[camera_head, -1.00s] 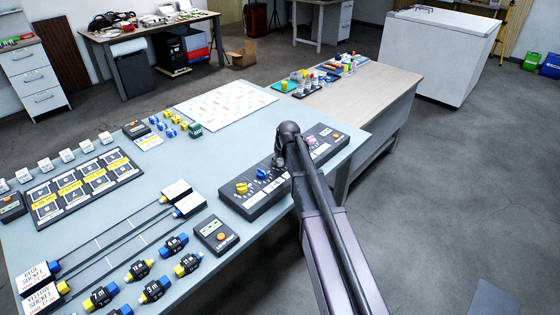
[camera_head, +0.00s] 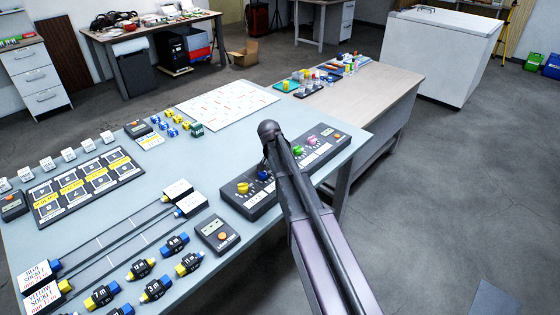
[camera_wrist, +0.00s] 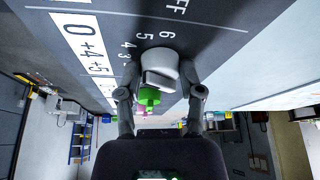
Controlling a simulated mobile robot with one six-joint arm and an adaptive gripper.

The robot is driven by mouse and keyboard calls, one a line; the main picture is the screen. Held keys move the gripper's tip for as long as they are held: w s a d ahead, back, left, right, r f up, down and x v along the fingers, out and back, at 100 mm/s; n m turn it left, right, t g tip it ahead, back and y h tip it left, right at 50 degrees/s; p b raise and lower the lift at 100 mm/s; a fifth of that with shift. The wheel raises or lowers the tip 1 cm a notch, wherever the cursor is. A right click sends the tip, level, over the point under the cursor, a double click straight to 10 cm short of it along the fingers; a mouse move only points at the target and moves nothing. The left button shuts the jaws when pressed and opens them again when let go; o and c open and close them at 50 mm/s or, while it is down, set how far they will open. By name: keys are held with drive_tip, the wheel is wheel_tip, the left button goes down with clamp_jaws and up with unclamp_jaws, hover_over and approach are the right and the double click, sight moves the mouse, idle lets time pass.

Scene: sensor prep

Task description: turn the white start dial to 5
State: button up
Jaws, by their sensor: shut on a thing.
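The white start dial (camera_wrist: 160,66) shows in the wrist view as a pale round knob on a dark control panel (camera_wrist: 215,48). Printed digits, among them 4, 5 and 6, stand beside it. My gripper (camera_wrist: 160,74) has one finger on each side of the white dial and is shut on it. I cannot read where the dial's pointer stands. In the head view my arm hides the white dial and the fingers; the panel (camera_head: 337,147) shows on both sides of the arm.
A green dial (camera_wrist: 149,97) lies close to the white one. In the head view, yellow (camera_head: 243,188), blue (camera_head: 264,175) and pink (camera_head: 311,141) dials sit along the panel. A timer box (camera_head: 218,235) and several labelled plugs lie in front.

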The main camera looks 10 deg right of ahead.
drive_tip(key=m, duration=0.2)
drive_tip(key=m+g+h, duration=0.1)
drive_tip(key=m, duration=0.2)
drive_tip(key=shift+g, duration=0.3)
drive_tip(key=shift+m, duration=0.3)
drive_tip(key=o, duration=1.1)
drive_tip(key=shift+o, duration=0.2)
drive_tip(key=shift+w+r, duration=0.1)
